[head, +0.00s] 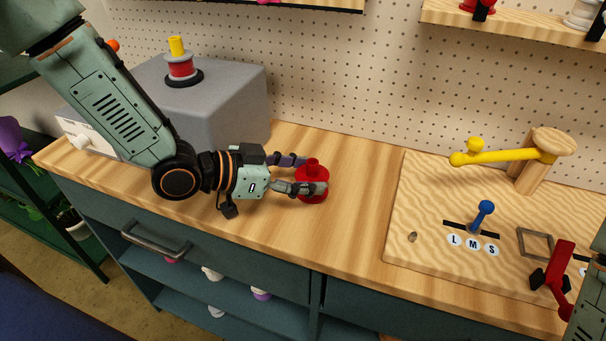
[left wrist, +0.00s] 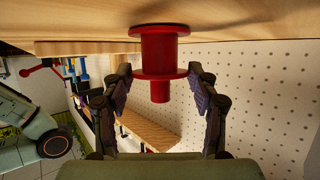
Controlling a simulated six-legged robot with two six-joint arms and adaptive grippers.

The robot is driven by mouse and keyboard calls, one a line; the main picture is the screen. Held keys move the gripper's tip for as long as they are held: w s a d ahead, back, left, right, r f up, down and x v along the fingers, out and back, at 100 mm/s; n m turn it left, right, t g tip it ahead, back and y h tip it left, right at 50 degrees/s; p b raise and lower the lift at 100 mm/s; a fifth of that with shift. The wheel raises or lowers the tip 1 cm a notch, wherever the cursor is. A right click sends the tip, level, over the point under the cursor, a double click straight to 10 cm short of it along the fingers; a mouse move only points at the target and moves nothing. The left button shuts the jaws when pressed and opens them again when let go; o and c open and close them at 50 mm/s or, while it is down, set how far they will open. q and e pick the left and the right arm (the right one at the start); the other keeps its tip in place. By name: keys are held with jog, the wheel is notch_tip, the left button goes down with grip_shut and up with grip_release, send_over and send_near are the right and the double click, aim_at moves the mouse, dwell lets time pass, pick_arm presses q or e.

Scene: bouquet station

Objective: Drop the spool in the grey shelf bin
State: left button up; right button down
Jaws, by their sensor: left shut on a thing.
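I cannot make out a grey shelf bin for certain in either view. My right gripper is not in view; only part of my right arm shows at the right edge.
A wooden board (head: 420,200) with a yellow arm (head: 505,156), blue lever (head: 484,212) and red lever (head: 562,270) lies right. Open shelves (head: 215,290) holding small pots are below.

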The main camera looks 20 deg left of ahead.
pick_arm(q)
jog(key=shift+s, duration=0.2)
jog(key=o, duration=0.9)
jog(key=shift+w+f, duration=0.1)
jog(key=shift+f, duration=0.05)
jog(key=shift+c, duration=0.2)
jog(key=o, duration=0.3)
jog(key=shift+w+f, duration=0.1)
jog(key=shift+w, duration=0.15)
jog(key=shift+o, duration=0.7)
jog(key=shift+s, duration=0.25)
